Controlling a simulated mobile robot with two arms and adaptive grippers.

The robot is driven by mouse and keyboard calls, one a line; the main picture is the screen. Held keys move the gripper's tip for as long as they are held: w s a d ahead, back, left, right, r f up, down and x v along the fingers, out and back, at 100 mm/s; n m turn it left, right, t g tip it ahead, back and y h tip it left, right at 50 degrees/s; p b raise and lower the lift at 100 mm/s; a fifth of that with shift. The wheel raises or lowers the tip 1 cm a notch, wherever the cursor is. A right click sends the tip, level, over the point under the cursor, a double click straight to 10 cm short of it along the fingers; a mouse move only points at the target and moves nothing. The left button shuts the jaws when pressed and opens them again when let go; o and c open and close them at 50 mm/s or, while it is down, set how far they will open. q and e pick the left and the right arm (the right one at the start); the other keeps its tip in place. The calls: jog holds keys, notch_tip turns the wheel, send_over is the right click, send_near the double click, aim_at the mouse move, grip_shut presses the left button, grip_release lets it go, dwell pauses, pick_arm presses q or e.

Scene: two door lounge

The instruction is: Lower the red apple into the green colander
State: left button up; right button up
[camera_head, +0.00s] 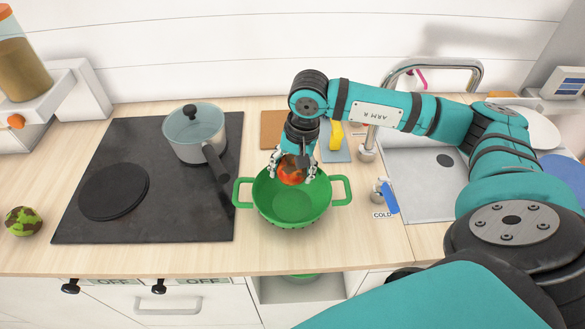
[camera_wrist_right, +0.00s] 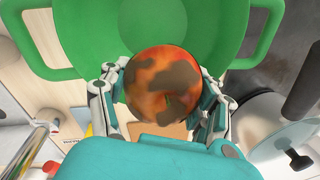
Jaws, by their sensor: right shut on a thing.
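A red apple (camera_head: 292,170) with dark patches is held between the fingers of my right gripper (camera_head: 293,174), which is shut on it. In the right wrist view the apple (camera_wrist_right: 163,83) sits between the two fingers of the gripper (camera_wrist_right: 163,100). The green colander (camera_head: 291,206), with a handle on each side, stands on the counter right of the stove. The apple is over the far part of its opening; I cannot tell its exact height. The colander (camera_wrist_right: 67,30) fills the upper part of the wrist view. My left gripper is not in view.
A lidded pot (camera_head: 196,136) stands on the black stove (camera_head: 150,190), its handle pointing toward the colander. A green-brown patterned round item (camera_head: 24,221) lies at far left. A sink (camera_head: 425,185) with a tap (camera_head: 368,140) is at right. A yellow item (camera_head: 336,135) lies behind my gripper.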

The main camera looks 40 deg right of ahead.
dwell(0.7)
jog(key=o, duration=1.4)
jog(key=shift+f, duration=0.1)
jog(key=r, duration=0.4)
jog(key=s+r, duration=0.1)
jog(key=r, duration=0.3)
jog(key=d+r, duration=0.1)
jog(key=r, duration=0.3)
jog(key=shift+s+d, duration=0.1)
jog(key=shift+s, duration=0.1)
